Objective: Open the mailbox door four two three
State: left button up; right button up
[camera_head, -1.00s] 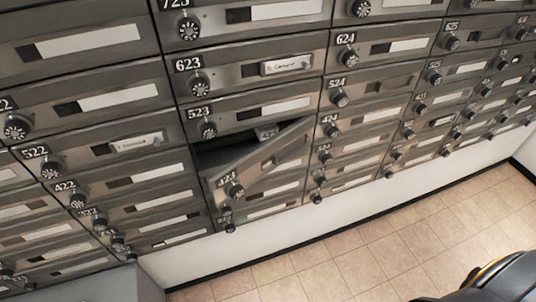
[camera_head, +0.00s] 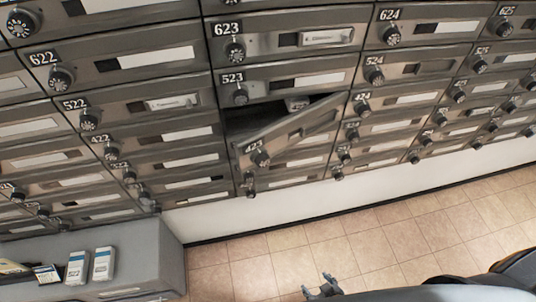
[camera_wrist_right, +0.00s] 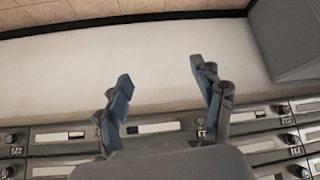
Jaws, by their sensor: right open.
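The mailbox door 423 (camera_head: 290,137) is in the middle of the head view. It stands ajar and slanted, with a dark gap (camera_head: 245,121) above it on the left side. Its round dial (camera_head: 260,158) sits at the lower left of the door, under the number. Something pale shows inside the gap. My right gripper (camera_head: 322,287) is at the bottom of the head view, well below the door and apart from it. In the right wrist view, the gripper (camera_wrist_right: 160,82) is open with nothing between its fingers. My left gripper is not in view.
Rows of shut mailboxes with dials surround the open one, such as 523 (camera_head: 310,80) above it. A grey counter (camera_head: 140,255) with small boxes (camera_head: 104,264) stands at the lower left. The tiled floor (camera_head: 400,240) is clear.

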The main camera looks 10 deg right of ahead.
jog(key=w+a+r+t+y, duration=0.1)
jog(key=w+r+t, duration=0.15)
jog(key=r, duration=0.45)
jog(key=w+a+r+n+t+p, duration=0.1)
jog(key=w+r, duration=0.3)
jog(key=r, duration=0.2)
jog(key=w+a+r+t+y, duration=0.1)
jog(key=w+a+r+t, duration=0.15)
jog(key=r, duration=0.45)
jog(key=n+t+y+p, duration=0.1)
jog(key=n+t+y, duration=0.1)
jog(key=t+y, duration=0.15)
send_near(265, 162)
jog(key=p+x, duration=0.3)
jog(key=x, duration=0.7)
jog(key=shift+a+p, duration=0.1)
jog(key=shift+p, duration=0.2)
jog(key=shift+c, duration=0.2)
grip_shut()
